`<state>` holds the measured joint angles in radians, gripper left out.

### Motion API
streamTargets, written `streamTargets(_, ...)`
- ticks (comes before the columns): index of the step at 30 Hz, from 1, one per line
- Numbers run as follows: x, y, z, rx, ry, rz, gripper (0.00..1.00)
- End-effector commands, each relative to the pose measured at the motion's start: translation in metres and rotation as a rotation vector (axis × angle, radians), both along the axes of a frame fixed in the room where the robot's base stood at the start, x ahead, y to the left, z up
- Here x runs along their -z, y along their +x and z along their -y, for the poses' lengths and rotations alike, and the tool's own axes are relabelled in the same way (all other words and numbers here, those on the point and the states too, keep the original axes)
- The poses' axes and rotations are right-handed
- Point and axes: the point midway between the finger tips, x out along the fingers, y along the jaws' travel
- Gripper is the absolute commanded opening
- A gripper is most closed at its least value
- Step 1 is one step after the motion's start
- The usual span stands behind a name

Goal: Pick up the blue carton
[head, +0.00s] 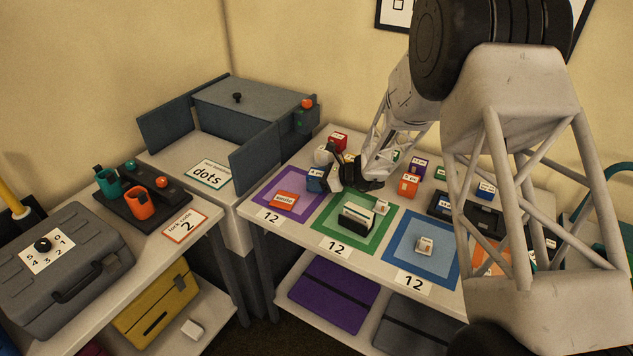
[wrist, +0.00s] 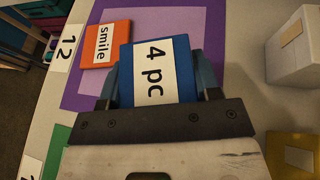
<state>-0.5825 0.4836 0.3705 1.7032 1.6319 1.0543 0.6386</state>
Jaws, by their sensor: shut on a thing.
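The blue carton (wrist: 183,72) carries a white label reading "4 pc" in the wrist view. My gripper (wrist: 160,88) is shut on it, with one finger against each side. In the head view the blue carton (head: 315,184) shows at the back right of the purple square, partly covered by my gripper (head: 333,177). I cannot tell whether its underside touches the table.
An orange "smile" block (head: 285,201) lies on the purple square (head: 262,203). A white box (wrist: 296,50) and a yellow block (wrist: 293,153) stand near my gripper. A card holder (head: 355,220) is on the green square; several small cartons stand behind.

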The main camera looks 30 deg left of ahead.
Motion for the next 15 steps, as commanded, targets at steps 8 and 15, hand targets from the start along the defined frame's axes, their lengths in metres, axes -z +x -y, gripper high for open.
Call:
streamTargets(8,-0.034,0.000,0.000,0.000,0.002,0.003,0.31)
streamTargets(15,-0.069,0.000,0.000,0.000,0.001,0.002,0.31)
